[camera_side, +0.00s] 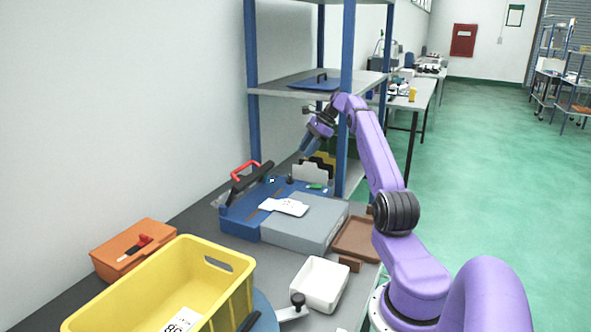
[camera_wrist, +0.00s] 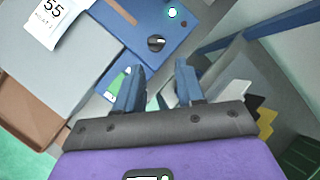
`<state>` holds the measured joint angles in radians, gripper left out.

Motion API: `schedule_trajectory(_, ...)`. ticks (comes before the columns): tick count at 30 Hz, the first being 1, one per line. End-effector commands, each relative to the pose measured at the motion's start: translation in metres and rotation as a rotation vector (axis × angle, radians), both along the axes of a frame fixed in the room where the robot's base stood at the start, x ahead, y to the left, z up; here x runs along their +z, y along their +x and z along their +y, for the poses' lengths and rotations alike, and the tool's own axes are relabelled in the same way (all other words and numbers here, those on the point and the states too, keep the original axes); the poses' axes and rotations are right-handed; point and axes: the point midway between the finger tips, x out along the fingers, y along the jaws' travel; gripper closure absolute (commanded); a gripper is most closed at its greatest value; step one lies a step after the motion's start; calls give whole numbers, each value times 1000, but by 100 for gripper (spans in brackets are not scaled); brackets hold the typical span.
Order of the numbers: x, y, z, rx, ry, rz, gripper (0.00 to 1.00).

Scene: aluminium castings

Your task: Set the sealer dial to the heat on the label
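The blue sealer (camera_side: 235,222) stands on the bench against the wall, with a black arm (camera_side: 250,183) and red handle (camera_side: 245,169). Its black dial (camera_wrist: 156,43) has a pale mark on its top; it also shows in the side view (camera_side: 290,180). A lit teal lamp (camera_wrist: 172,13) is beside the dial. A white label (camera_wrist: 52,18) reads "55" with a small line below, too blurred to read surely. It lies on the grey platform (camera_side: 305,228). My gripper (camera_wrist: 158,68) is open and empty, above and apart from the dial.
A yellow crate (camera_side: 235,290), orange box (camera_side: 130,248), white bin (camera_side: 321,284) and brown tray (camera_side: 357,240) are on the bench. A blue shelf post (camera_side: 347,60) rises close to my arm. Yellow and black pieces (camera_side: 322,160) stand behind the sealer.

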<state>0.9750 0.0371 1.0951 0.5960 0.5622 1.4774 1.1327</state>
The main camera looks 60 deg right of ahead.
Motion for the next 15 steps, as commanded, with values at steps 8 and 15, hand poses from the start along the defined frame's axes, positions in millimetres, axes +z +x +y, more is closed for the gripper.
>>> schedule_trajectory(8, 30, 13, 42, 446, -463, 94, 62)
schedule_trajectory(15, 56, 10, 78, 891, -808, 167, 62)
